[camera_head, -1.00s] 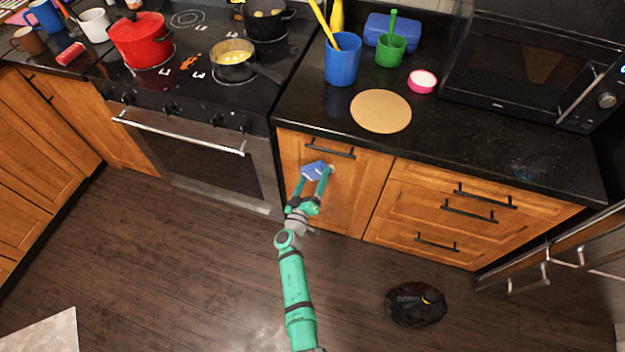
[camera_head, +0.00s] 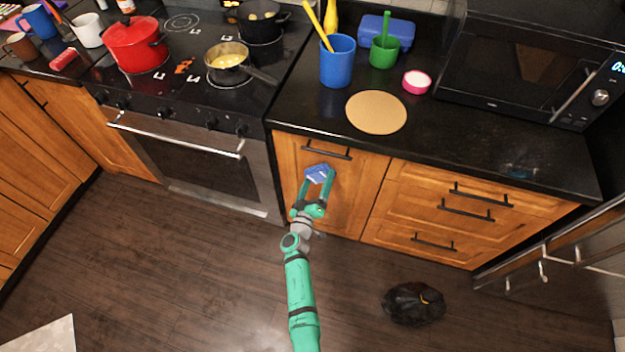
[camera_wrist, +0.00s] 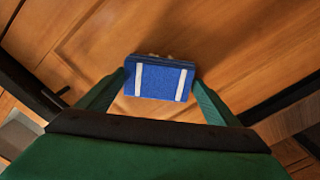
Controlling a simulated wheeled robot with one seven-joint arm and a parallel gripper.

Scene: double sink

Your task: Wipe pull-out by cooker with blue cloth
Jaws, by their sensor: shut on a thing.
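The blue cloth (camera_head: 319,173) is a small folded pad, and in the wrist view the cloth (camera_wrist: 160,82) shows two white stripes. My gripper (camera_head: 317,182) is shut on it, with one finger at each side; the gripper also shows in the wrist view (camera_wrist: 160,88). The pull-out (camera_head: 347,200) is the wooden front with a dark bar handle (camera_head: 327,149), just right of the cooker (camera_head: 190,150). It looks closed. The cloth is in front of its upper part, below the handle. I cannot tell whether the cloth touches the wood.
A wooden drawer stack (camera_head: 470,215) stands right of the pull-out. The dark counter above holds a blue cup (camera_head: 337,62), a round tan board (camera_head: 376,112) and a microwave (camera_head: 540,65). A black bag (camera_head: 414,304) lies on the floor at right.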

